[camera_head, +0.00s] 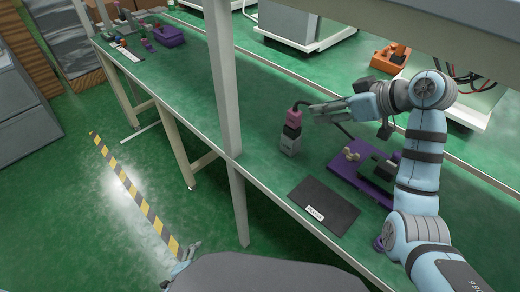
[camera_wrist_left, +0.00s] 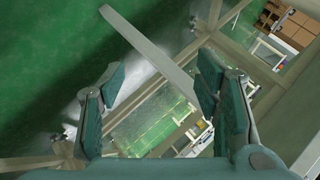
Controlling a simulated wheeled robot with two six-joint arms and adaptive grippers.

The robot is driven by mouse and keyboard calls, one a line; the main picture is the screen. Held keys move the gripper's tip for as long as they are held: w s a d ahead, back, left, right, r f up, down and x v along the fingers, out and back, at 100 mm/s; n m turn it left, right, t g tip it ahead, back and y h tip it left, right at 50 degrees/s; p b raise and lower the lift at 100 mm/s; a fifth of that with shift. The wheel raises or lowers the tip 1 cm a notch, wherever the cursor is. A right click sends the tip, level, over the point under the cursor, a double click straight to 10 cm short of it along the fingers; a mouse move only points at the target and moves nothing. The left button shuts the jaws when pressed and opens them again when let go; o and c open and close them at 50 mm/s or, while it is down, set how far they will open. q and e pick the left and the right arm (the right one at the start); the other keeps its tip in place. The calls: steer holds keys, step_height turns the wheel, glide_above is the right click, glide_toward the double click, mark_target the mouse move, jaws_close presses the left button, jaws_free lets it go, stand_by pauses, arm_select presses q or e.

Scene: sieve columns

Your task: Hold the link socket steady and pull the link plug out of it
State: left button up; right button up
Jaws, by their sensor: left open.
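The link plug (camera_head: 294,116) looks pink, with a black cable curving from its top. It sits upright above a black and grey block that appears to be the link socket (camera_head: 290,144), standing on the green bench. My right gripper (camera_head: 313,113) reaches in from the right, its fingertips beside the plug; whether they touch or grip it is unclear. My left gripper (camera_head: 186,254) is low at the front, off the bench edge and far from the socket. In the left wrist view it (camera_wrist_left: 155,88) is open with nothing between its fingers.
A black mat (camera_head: 324,205) with a white label lies near the bench's front edge. A purple tray (camera_head: 345,175) with dark and tan parts is right of the socket. A frame post (camera_head: 225,80) stands left of it. Small coloured parts sit at the far left end.

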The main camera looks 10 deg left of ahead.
arm_select(q)
steer(key=w+d+r+m+t+h, duration=0.2)
steer(key=w+d+r+m+t, duration=0.2)
steer(key=w+r+m, duration=0.5)
steer(key=m+t+h, duration=0.2)
steer(key=m+h, duration=0.4)
steer(key=m, duration=0.7)
glide_toward(289, 131)
steer(key=s+a+f, duration=0.2)
steer(key=a+f, duration=0.5)
steer(key=a, duration=0.1)
steer(key=d+r+m+h, duration=0.1)
steer(key=r+m, duration=0.1)
steer(key=m, duration=0.1)
steer(key=d+r+m+h, duration=0.1)
steer(key=d+r+m, duration=0.1)
steer(key=m, duration=0.1)
steer(key=d+r+m+g, duration=0.1)
steer(key=d+r+m, duration=0.1)
steer(key=m, duration=0.1)
steer(key=shift+w+r+h, duration=0.3)
steer(key=shift+h, duration=0.1)
steer(key=x, duration=1.3)
steer(key=shift+w+d, duration=0.25)
steer(key=shift+w, duration=0.05)
steer(key=shift+w+d, duration=0.15)
steer(key=shift+w, duration=0.1)
steer(key=shift+c, duration=0.3)
steer(key=c, duration=1.3)
steer(key=shift+o, duration=0.2)
